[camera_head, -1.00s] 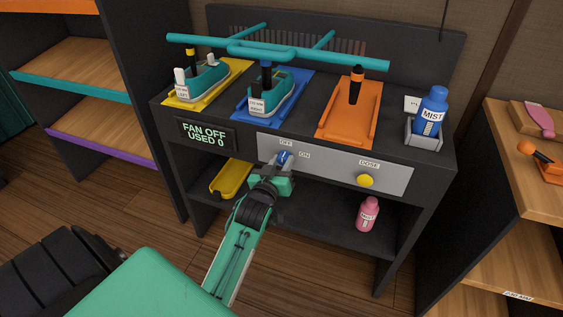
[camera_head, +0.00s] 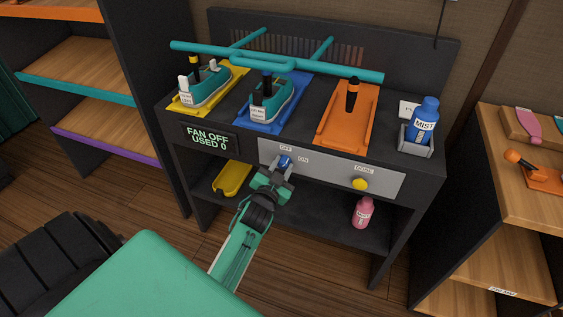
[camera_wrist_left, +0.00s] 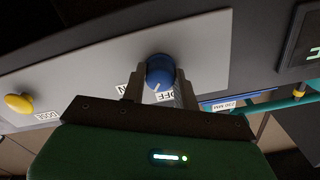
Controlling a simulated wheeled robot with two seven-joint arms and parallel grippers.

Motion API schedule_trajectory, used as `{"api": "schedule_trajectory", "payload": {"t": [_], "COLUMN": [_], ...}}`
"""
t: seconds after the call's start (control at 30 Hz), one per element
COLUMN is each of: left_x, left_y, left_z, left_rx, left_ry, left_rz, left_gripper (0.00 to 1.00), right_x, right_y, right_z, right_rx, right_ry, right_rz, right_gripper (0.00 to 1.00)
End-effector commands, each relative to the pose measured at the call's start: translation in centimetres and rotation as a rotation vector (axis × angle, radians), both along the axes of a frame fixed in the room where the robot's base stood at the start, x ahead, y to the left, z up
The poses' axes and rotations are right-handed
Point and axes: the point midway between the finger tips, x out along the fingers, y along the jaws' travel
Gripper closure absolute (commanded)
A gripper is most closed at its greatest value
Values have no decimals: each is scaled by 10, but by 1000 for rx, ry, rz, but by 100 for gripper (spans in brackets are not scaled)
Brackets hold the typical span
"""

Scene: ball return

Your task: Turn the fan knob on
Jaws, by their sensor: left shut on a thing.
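The fan knob (camera_head: 285,161) is a blue round knob on the grey front panel (camera_head: 325,172), between the OFF and ON labels. It also shows in the left wrist view (camera_wrist_left: 160,71), where its pale pointer mark is by the OFF label. My left gripper (camera_head: 281,170) is at the knob, and in the left wrist view its two fingers (camera_wrist_left: 158,84) are shut on the knob's sides. The display (camera_head: 208,137) reads FAN OFF, USED 0. My right gripper is not in view.
The yellow dose button (camera_head: 360,184) is to the right on the same panel. Shoes on colored trays stand on the bench top. A blue MIST bottle (camera_head: 423,122) is at the right end.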

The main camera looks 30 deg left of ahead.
Motion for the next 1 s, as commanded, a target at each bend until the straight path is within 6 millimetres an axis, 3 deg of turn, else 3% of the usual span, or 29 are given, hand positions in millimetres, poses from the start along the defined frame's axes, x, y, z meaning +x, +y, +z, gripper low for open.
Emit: {"api": "schedule_trajectory", "payload": {"t": [0.4,1.0], "left_x": [0,0], "left_y": [-1,-1], "left_z": [1,0], "left_rx": [342,529], "left_ry": [81,125], "left_rz": [-1,0], "left_gripper": [93,93], "right_x": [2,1], "right_y": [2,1], "right_z": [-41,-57], "right_rx": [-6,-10], "right_ry": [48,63], "right_rz": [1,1], "right_gripper": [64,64]}}
